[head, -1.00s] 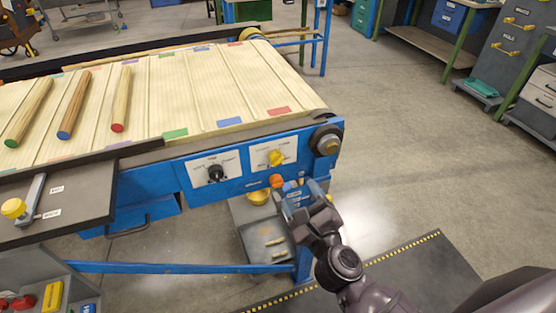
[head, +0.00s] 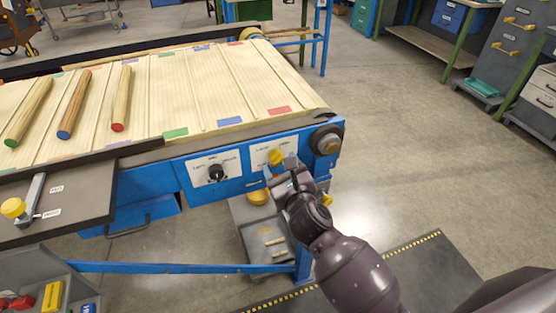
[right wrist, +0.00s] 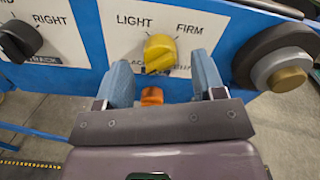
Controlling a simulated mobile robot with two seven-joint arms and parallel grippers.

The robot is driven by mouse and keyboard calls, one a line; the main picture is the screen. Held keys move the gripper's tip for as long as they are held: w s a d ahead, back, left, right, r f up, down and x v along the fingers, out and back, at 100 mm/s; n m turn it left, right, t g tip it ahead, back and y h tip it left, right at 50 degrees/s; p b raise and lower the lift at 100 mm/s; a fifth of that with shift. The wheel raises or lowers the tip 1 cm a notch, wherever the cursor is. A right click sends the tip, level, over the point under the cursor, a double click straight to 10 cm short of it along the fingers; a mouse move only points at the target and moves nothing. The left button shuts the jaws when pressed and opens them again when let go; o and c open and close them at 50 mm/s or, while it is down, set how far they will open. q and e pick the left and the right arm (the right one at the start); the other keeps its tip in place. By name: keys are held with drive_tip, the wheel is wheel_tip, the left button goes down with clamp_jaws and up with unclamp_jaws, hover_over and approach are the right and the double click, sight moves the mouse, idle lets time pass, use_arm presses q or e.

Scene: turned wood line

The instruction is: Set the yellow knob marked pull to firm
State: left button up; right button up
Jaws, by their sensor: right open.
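The yellow knob (right wrist: 160,52) sits on a white plate on the blue panel; the words LIGHT and FIRM show above it in the right wrist view. Its ridge leans up and to the right, but I cannot tell its exact setting. In the head view the yellow knob (head: 275,157) is just past my right gripper (head: 281,170). In the right wrist view my right gripper (right wrist: 164,82) is open, its blue fingers on either side below the knob, with nothing between them but the view of the panel. The lettering under the knob is partly hidden. My left gripper is not in view.
A black knob (right wrist: 20,38) on another plate is to the left. A grey and brass roller end (right wrist: 285,75) is close on the right. An orange button (right wrist: 152,96) is below the yellow knob. The slatted belt (head: 200,90) carries several coloured-end rods.

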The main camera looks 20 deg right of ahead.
sight(277, 158)
drive_tip(key=shift+w, duration=1.25)
drive_tip(key=c, duration=0.9)
